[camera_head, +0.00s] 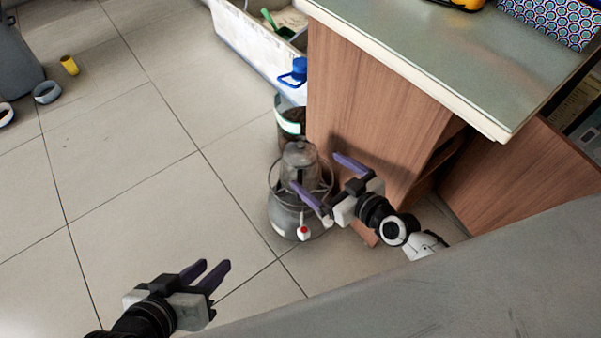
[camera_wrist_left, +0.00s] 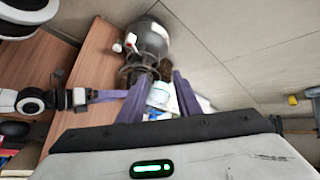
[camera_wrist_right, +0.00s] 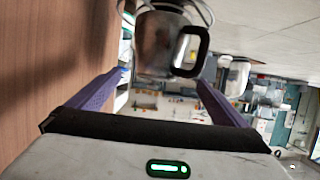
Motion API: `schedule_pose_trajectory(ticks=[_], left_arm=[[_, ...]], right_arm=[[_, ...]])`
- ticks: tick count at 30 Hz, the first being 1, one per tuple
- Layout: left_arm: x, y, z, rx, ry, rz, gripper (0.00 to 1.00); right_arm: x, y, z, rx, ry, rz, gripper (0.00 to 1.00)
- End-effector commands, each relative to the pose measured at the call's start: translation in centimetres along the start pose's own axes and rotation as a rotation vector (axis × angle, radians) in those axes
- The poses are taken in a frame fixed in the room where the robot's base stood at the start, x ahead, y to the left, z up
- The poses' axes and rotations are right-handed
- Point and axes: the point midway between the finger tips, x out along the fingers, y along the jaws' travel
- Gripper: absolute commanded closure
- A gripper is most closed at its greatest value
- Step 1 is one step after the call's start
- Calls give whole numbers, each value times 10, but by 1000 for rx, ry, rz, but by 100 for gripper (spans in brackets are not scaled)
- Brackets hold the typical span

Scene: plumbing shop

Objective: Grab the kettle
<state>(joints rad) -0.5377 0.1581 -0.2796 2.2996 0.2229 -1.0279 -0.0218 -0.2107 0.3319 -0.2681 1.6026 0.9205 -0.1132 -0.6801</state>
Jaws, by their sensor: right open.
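The grey metal kettle (camera_head: 297,160) stands upright on a burner atop a round grey gas tank (camera_head: 284,217). It shows large at the top of the right wrist view (camera_wrist_right: 153,45), with its dark handle (camera_wrist_right: 190,50) at its right side. My right gripper (camera_head: 315,171) is open beside the kettle, its fingers pointing toward it; I cannot tell whether they touch it. No hold on the kettle shows. My left gripper (camera_head: 213,267) is open and empty over the floor, well away from the kettle.
A wooden counter (camera_head: 375,110) with a grey top stands right beside the kettle. A bucket (camera_head: 290,120) and a white bin (camera_head: 252,45) with a blue-capped jug (camera_head: 296,72) are behind. A yellow cup (camera_head: 69,65) lies far left.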

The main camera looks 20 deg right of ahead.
Motion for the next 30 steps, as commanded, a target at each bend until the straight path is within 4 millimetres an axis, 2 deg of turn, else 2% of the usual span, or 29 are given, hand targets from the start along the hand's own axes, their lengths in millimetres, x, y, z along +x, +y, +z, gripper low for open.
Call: schedule_pose_trajectory(ticks=[1,6,18,26,30], left_arm=[[1,1,-2,-2,13,6,69],[-5,6,-14,-6,54,22,69],[-7,17,-24,-24,113,65,69],[-11,19,-29,-26,127,71,69],[-11,19,-28,-26,126,71,69]], right_arm=[[9,0,2,3,2,2,2],[23,0,0,2,1,0,2],[72,4,-5,2,0,-2,2],[74,4,-6,0,-1,-2,2],[74,4,-6,0,-1,-2,22]])
